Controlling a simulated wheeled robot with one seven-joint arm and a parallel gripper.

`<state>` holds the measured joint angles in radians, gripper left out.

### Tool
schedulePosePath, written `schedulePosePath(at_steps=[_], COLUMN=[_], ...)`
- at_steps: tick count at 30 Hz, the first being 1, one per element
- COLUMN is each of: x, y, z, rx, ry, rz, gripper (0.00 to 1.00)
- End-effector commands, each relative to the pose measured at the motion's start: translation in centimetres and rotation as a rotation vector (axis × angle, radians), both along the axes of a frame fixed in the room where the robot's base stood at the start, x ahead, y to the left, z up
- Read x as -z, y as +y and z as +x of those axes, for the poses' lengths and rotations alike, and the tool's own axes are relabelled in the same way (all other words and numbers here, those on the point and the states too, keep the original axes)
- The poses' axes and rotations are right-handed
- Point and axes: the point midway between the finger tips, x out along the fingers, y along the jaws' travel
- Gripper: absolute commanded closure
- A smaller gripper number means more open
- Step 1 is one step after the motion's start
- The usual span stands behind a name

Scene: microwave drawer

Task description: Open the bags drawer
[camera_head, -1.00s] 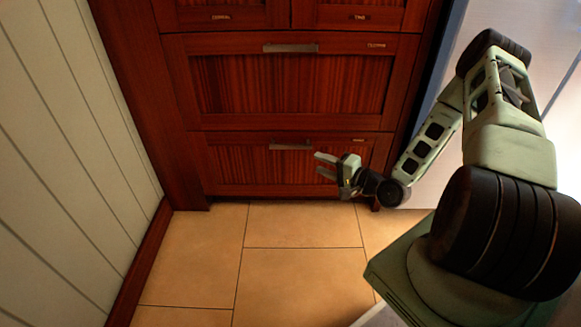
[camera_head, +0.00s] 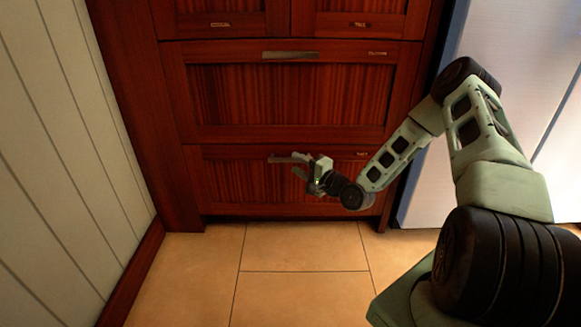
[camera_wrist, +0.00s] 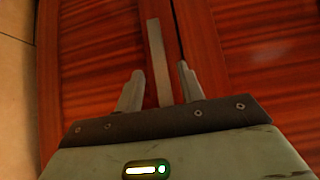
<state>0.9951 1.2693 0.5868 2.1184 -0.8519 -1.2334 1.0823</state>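The bottom drawer (camera_head: 240,182) is a dark red wood front, closed, with a small label (camera_head: 362,154) too tiny to read. Its metal bar handle (camera_head: 279,159) is partly covered by my gripper (camera_head: 298,165). In the wrist view the handle (camera_wrist: 157,50) runs lengthwise between the two fingers of my gripper (camera_wrist: 158,74). The fingers are apart, with a gap on each side of the bar. I cannot tell how deep the bar sits between them.
A larger closed drawer (camera_head: 290,100) with its own handle (camera_head: 291,55) is above, with two more fronts over it. A panelled wall (camera_head: 60,150) stands left and a pale appliance (camera_head: 500,60) right. The tiled floor (camera_head: 300,250) in front is clear.

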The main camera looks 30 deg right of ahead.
Motion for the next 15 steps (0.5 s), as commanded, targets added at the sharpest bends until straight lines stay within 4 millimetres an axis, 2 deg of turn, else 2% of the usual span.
schedulePosePath(at_steps=[1, 6, 15], x=[0.3, 0.2, -0.1], y=[0.3, 0.6, 0.8], z=[1.0, 3.0, 4.0], rx=[-0.002, -0.001, 0.000], ry=[-0.004, -0.001, 0.000], rz=[-0.002, 0.000, 0.000], gripper=[0.62, 0.62, 0.62])
